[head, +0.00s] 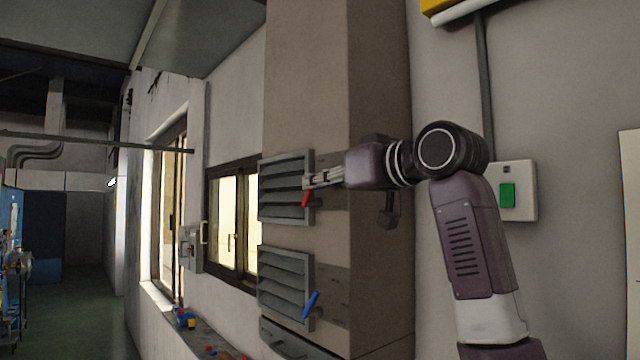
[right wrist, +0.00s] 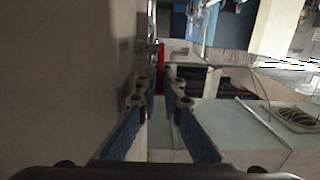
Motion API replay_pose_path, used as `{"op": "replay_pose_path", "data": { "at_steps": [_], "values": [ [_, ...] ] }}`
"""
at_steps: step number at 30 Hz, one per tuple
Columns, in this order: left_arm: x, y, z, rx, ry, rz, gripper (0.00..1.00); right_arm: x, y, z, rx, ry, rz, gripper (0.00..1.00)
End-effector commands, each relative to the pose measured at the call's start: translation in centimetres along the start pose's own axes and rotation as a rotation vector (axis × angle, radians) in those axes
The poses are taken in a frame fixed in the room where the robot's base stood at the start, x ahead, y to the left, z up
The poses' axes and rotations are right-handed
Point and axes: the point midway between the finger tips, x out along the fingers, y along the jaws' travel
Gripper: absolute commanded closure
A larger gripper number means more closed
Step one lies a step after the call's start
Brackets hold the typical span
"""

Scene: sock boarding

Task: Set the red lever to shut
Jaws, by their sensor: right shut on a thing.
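The red lever (head: 306,199) is on the right edge of the upper grey louvred vent (head: 284,188), on a brown column. Its lower part shows below my right gripper (head: 310,181), slanting down to the left. In the right wrist view the red lever (right wrist: 161,68) stands between the fingertips of my right gripper (right wrist: 163,82), which are closed on it. The gripper hides the lever's upper end in the head view. My left gripper is in neither view.
A lower louvred vent (head: 284,287) with a blue lever (head: 311,304) is below. A green switch (head: 507,195) in a white box is on the wall at right. Windows (head: 232,215) and a ledge with small coloured things (head: 185,318) are at left.

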Motion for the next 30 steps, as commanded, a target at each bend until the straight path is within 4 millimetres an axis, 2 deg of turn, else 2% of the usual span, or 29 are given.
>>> {"op": "replay_pose_path", "data": {
  "at_steps": [15, 30],
  "values": [
    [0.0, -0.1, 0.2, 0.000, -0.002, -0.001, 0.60, 0.8, 0.1, -1.2, 0.001, -0.218, 0.004, 1.00],
    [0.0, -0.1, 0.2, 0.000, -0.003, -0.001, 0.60, 1.0, 0.0, -1.3, -0.001, -0.294, 0.003, 1.00]
  ]
}}
